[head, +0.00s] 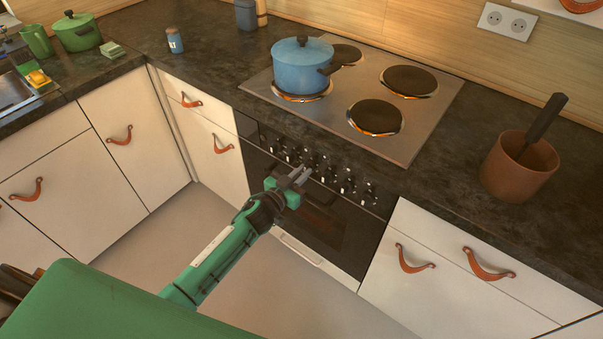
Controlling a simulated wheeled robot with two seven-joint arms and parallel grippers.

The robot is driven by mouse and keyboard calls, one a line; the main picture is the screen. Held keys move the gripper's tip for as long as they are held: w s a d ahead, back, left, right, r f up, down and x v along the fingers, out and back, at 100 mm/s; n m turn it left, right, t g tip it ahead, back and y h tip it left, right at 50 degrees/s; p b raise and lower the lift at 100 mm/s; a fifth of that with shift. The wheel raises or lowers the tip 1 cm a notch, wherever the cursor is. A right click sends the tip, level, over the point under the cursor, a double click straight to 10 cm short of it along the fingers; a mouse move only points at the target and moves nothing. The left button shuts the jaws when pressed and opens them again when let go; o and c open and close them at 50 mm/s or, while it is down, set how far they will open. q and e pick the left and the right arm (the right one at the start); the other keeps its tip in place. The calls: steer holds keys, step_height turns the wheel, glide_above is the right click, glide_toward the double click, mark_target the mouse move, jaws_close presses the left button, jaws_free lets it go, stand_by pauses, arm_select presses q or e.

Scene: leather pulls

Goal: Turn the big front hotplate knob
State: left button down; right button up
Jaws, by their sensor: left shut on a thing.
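The stove knobs sit in a row on the dark front panel of the oven, below the counter edge; a clear one is this knob (348,186). My left gripper (304,173) is at the middle-left part of this row, with its fingers closed on one knob. The fingers hide most of that knob, so its turn angle and marking cannot be read. The cooktop (334,121) above has several hotplates. The front right hotplate (376,117) is bare, and a blue pot (302,66) stands on the front left one. My right gripper is out of view.
The oven door (345,235) is shut below the knobs. White drawers with leather pulls (415,259) flank the oven. A brown pot with a dark-handled utensil (517,170) stands on the counter at right. The floor before the oven is clear.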

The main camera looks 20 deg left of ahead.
arm_select(q)
steer(key=m, duration=0.3)
steer(key=shift+m, duration=1.2)
steer(key=shift+d+m+b, duration=0.1)
steer(key=shift+m+b, duration=0.25)
steer(key=shift+m, duration=0.55)
steer(key=shift+f+m, duration=0.1)
steer(key=shift+m, duration=1)
steer(key=shift+m+b, duration=0.35)
steer(key=shift+m, duration=0.65)
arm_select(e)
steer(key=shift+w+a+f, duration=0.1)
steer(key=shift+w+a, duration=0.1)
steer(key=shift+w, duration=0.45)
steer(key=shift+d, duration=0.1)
arm_select(q)
steer(key=shift+s, duration=0.1)
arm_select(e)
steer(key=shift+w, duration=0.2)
